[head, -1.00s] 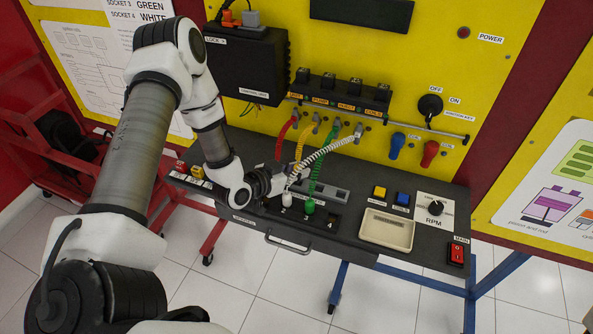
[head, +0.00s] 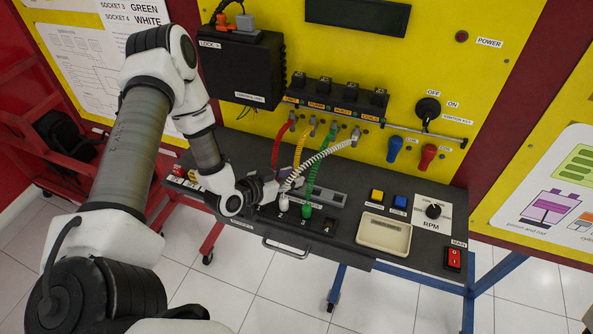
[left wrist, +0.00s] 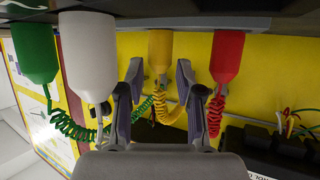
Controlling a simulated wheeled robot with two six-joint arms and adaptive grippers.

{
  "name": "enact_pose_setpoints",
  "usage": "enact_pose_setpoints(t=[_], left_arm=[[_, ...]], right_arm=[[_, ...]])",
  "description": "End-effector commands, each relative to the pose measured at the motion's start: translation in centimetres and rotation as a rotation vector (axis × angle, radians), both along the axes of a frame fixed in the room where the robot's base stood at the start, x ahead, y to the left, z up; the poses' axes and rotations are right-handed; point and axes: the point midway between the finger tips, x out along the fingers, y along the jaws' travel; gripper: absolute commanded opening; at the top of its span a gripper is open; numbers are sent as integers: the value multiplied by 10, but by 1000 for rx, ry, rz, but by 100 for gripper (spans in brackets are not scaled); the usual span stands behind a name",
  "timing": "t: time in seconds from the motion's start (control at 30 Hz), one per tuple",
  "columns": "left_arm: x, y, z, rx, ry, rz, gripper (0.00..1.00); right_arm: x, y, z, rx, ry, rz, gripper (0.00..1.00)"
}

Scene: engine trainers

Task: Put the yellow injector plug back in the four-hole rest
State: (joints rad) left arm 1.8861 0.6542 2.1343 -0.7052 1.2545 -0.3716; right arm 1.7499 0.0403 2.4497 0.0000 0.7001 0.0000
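The yellow plug (left wrist: 160,52) shows in the left wrist view, which is upside down, against the dark console top with its yellow coiled cord (left wrist: 172,112) trailing away. My left gripper (left wrist: 155,85) is open, with one finger to each side of the yellow plug's line; contact is not visible. A red plug (left wrist: 227,55), a white plug (left wrist: 88,50) and a green plug (left wrist: 35,52) stand in the same view. In the head view my left gripper (head: 280,185) hides the yellow plug. I cannot tell which hole it stands in. My right gripper is not visible.
A grey slotted bar (head: 327,194) lies behind. Coiled cords (head: 322,153) cross above. A beige tray (head: 384,233) is to the right.

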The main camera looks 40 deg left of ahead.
Motion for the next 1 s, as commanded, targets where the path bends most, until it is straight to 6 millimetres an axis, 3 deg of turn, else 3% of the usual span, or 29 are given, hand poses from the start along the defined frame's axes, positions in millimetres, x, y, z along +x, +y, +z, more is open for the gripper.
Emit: enact_pose_setpoints(t=[0.2,0.57,0.9,1.0], left_arm=[[-15,4,17,-1,-5,1,36],[-17,4,20,1,-11,-2,36],[-17,4,58,0,-11,-1,36],[-17,4,60,0,-11,-1,36]], right_arm=[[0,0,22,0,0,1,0],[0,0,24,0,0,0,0],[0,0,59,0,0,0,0],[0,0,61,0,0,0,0]])
